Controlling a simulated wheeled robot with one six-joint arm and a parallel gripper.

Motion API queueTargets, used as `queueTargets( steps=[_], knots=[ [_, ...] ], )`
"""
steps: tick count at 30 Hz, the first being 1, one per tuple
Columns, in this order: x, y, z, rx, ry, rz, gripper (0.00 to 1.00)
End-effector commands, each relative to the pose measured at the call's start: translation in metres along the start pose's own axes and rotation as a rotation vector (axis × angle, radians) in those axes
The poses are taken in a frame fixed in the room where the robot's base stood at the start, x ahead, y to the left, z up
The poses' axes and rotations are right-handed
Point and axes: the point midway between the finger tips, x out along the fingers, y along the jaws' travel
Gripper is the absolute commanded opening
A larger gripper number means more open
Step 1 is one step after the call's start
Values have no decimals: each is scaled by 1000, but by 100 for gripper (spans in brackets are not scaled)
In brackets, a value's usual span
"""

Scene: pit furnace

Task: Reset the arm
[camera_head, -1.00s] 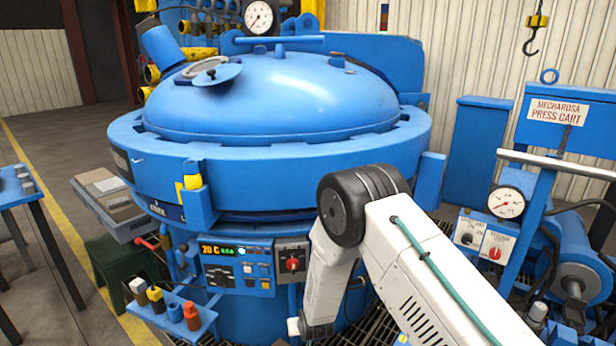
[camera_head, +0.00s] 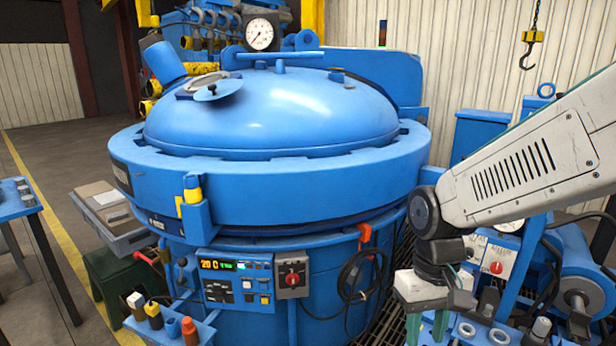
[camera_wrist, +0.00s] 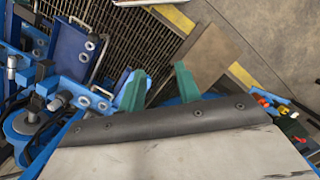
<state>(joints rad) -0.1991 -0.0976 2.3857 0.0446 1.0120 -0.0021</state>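My arm reaches in from the right of the head view, and its end hangs down beside the furnace's lower right. My gripper (camera_head: 427,328) has green fingers that point down, partly cut off by the bottom edge. In the wrist view the two fingers of my gripper (camera_wrist: 158,78) stand apart with nothing between them. The blue pit furnace (camera_head: 270,190) has its domed lid (camera_head: 280,100) down. The control panel (camera_head: 236,280) on its front is lit.
The press cart (camera_head: 570,270) stands at the right, close to my arm. A small shelf (camera_head: 170,325) with several coloured-top items is at the lower left. A cable (camera_head: 350,285) hangs on the furnace front. A floor grate (camera_wrist: 110,45) lies below my gripper.

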Motion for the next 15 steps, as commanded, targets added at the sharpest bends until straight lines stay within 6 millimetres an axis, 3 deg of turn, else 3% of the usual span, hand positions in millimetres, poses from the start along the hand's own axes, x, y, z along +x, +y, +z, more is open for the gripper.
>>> queueTargets(
  steps=[3, 9, 15],
  knots=[
    [-24, 14, 47, 29, -1, 8, 34],
    [-47, 30, 111, 83, 47, 20, 34],
    [-65, 40, 142, 135, 188, 29, 34]
  ],
)
